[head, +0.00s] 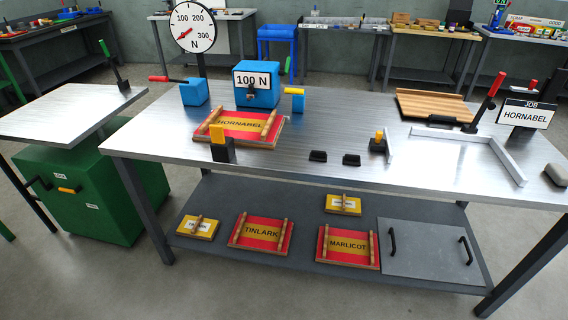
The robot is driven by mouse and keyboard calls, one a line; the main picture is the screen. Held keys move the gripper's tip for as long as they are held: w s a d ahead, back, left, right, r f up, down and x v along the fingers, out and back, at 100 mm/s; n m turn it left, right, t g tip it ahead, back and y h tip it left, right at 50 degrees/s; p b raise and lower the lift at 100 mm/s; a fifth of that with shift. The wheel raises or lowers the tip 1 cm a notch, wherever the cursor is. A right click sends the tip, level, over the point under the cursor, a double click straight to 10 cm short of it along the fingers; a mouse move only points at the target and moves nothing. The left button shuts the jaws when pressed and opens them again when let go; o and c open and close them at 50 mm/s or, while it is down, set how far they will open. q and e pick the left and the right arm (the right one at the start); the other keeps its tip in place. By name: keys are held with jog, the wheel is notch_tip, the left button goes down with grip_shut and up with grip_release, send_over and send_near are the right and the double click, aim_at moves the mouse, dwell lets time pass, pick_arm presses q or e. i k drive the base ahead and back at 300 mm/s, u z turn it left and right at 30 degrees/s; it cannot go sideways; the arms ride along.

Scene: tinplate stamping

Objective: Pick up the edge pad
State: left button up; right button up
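No part is labelled as the edge pad. A small rounded grey block with a darker underside (556,174) lies on the metal table top (290,170) near its right end, and it looks most like a pad. Two small black blocks, a left one (318,156) and a right one (351,160), lie side by side near the table's front edge; I cannot tell what they are. Neither of my grippers shows in the head view, and nothing is seen touching these things.
A red HORNABEL plate (240,125), a blue 100 N block (257,90) and a dial (194,27) stand left. A light angle fence (508,160), a wooden slatted board (432,104), a red-handled lever (487,100) and a JOB sign (526,113) stand right. The table's front middle is mostly clear.

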aim_at(315, 154)
jog(key=z, duration=1.5)
jog(key=k, duration=0.15)
jog(key=u, duration=2.85)
jog(key=i, duration=1.2)
jog(key=z, duration=1.1)
jog(key=i, duration=0.7)
jog(key=z, duration=0.75)
